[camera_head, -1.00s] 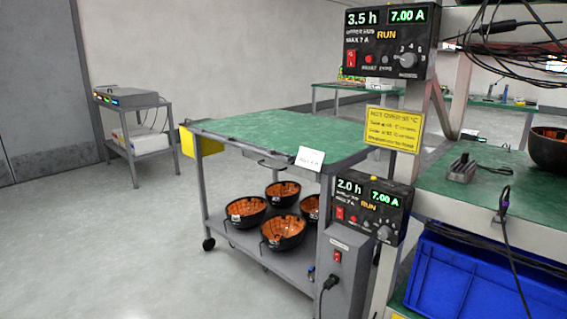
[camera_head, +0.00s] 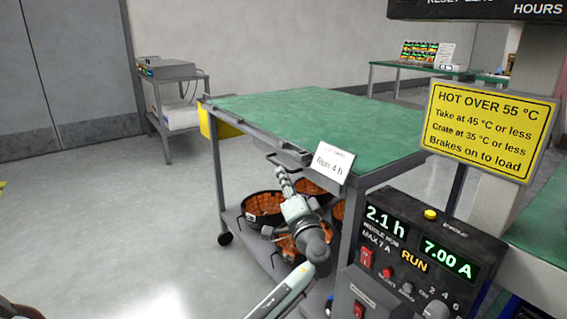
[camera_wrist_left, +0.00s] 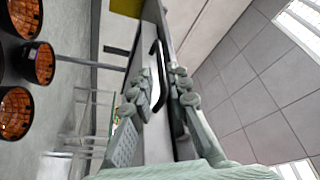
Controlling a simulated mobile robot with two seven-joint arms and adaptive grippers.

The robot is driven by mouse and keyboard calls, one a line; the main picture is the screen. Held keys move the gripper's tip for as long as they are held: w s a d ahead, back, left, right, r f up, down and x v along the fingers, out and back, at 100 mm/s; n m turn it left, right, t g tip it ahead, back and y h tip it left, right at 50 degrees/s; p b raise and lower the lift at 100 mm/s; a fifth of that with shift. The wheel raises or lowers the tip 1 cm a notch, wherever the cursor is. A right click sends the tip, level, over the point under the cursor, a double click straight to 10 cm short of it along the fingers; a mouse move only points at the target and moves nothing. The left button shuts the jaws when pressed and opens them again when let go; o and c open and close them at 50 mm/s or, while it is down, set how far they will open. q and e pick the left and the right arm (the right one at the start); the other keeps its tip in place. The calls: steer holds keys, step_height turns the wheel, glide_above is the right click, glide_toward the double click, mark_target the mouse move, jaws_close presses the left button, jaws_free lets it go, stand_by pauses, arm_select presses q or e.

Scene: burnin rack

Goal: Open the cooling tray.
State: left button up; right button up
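The cooling tray appears as the grey front under the green top of the cart (camera_head: 318,120), and it looks shut. Its dark bar handle (camera_head: 275,159) is at the front edge, left of a white "Run 4 h" card. In the left wrist view the black handle (camera_wrist_left: 157,76) shows clearly, standing off the panel. My left gripper (camera_head: 283,174) is at the handle. In the wrist view its fingers (camera_wrist_left: 158,90) are apart, one on each side of the handle; I cannot tell whether they touch it. My right gripper is not in view.
Black bowls with orange insides (camera_head: 264,208) stand on the cart's lower shelf, below my left arm. A timer box (camera_head: 418,255) reading 2.1 h and a yellow warning sign (camera_head: 489,131) stand close at the right. Open floor lies left of the cart.

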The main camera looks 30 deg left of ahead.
mark_target(277, 164)
arm_select(q)
steer(key=x, duration=0.6)
steer(key=shift+w+a, duration=0.1)
steer(key=shift+a, duration=0.15)
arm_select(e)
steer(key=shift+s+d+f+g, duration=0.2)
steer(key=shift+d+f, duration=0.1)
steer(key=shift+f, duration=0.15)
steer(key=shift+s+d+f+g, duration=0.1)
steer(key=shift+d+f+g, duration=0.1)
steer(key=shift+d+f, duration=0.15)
arm_select(q)
jaws_close()
